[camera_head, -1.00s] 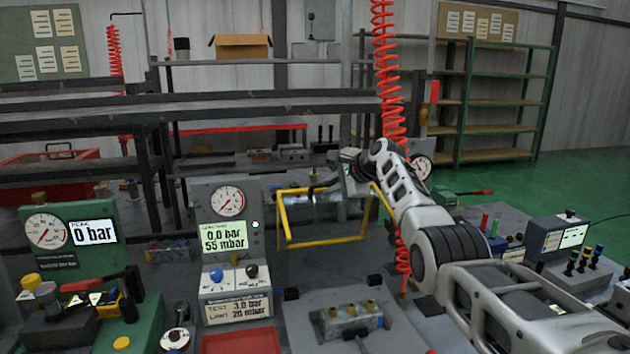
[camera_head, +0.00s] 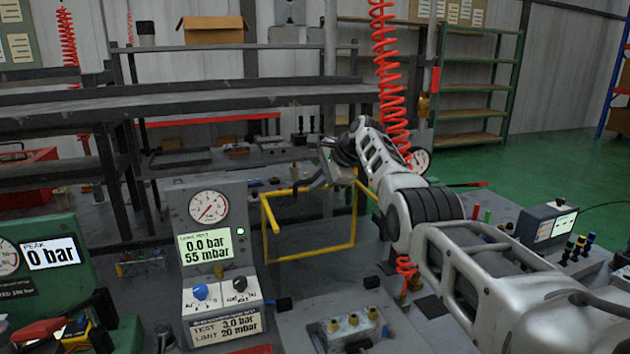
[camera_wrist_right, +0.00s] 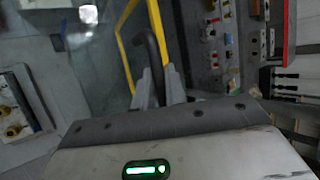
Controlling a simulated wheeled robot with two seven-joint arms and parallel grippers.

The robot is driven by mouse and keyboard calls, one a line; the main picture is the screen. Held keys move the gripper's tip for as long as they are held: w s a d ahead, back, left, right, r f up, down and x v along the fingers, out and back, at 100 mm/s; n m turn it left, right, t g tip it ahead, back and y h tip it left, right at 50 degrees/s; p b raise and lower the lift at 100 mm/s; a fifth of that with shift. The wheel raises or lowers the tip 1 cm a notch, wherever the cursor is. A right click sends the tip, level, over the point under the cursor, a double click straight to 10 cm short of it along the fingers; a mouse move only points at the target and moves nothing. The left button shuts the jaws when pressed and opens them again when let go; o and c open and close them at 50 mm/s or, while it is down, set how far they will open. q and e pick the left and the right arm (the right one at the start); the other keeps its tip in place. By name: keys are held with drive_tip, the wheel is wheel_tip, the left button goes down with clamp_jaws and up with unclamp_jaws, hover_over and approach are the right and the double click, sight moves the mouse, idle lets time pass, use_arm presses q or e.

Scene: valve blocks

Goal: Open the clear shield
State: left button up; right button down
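The clear shield has a yellow tube frame (camera_head: 308,255) and see-through panes, standing upright behind the valve block fixture in the head view. Its yellow frame also shows in the wrist view (camera_wrist_right: 124,50). A dark curved handle (camera_head: 308,186) is on its upper edge. My right gripper (camera_head: 326,176) is at this handle; its tips are small and partly hidden in the head view. In the right wrist view the two fingers (camera_wrist_right: 159,84) stand on either side of the dark handle (camera_wrist_right: 153,50) and appear closed on it. My left gripper is out of view.
A grey gauge panel (camera_head: 207,235) stands left of the shield. The valve block (camera_head: 352,326) with brass fittings sits in front. A red coiled hose (camera_head: 384,80) hangs close beside my right arm. A dark shelf rack (camera_head: 230,106) stands behind.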

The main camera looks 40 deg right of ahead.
drive_tip(key=c, duration=1.7)
unclamp_jaws()
drive_tip(key=shift+s, duration=0.1)
drive_tip(key=shift+c, duration=0.2)
drive_tip(key=b+v, duration=0.3)
drive_tip(key=v, duration=1.3)
